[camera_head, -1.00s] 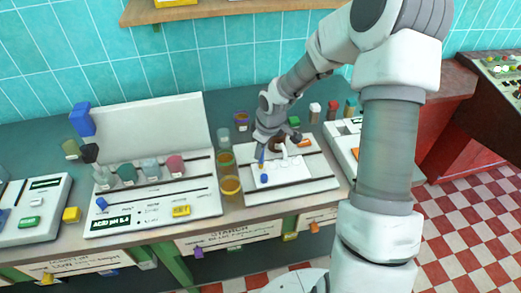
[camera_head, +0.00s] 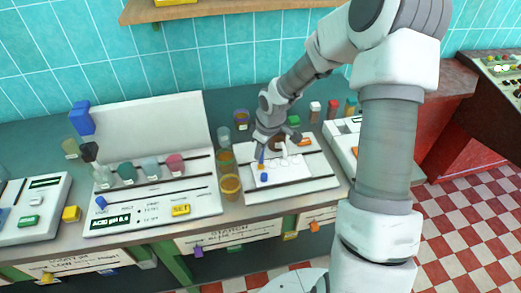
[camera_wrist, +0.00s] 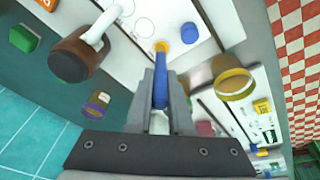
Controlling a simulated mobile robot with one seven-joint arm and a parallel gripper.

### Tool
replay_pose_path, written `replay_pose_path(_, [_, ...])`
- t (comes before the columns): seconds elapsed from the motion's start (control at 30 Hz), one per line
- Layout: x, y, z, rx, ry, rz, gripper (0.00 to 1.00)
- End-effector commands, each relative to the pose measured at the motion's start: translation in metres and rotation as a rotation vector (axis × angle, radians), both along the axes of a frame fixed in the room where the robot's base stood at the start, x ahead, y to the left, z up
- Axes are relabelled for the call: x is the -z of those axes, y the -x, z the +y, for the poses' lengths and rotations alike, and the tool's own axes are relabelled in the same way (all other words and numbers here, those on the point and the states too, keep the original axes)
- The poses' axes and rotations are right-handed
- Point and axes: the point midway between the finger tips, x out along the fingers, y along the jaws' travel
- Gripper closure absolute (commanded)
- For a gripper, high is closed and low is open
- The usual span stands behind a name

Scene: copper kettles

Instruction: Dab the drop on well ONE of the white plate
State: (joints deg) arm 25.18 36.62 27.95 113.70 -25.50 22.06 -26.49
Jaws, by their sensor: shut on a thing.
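My gripper (camera_wrist: 160,95) is shut on a slim blue stick with an orange tip (camera_wrist: 161,46). In the head view the blue stick (camera_head: 261,156) points down over the white plate (camera_head: 290,175). The white plate (camera_wrist: 205,14) also shows in the wrist view, with faint round well outlines (camera_wrist: 145,26) near the orange tip. I cannot tell whether the tip touches the plate, and no well number or drop is readable. A small blue round piece (camera_wrist: 190,31) is on the plate beside the tip.
A brown pot with a white handle (camera_wrist: 72,62) stands close to my gripper. Amber cups (camera_head: 230,185) stand left of the plate. Orange (camera_head: 306,142) and green (camera_head: 293,121) blocks lie behind it. A white board with coloured jars (camera_head: 175,164) is further left.

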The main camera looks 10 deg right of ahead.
Motion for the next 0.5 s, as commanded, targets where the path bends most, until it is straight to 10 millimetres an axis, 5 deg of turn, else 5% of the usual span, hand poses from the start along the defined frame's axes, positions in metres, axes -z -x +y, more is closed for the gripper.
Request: replay_pose_path(0.5, [-0.0071, 0.0009, -0.0002, 0.001, 0.000, 0.003, 1.00])
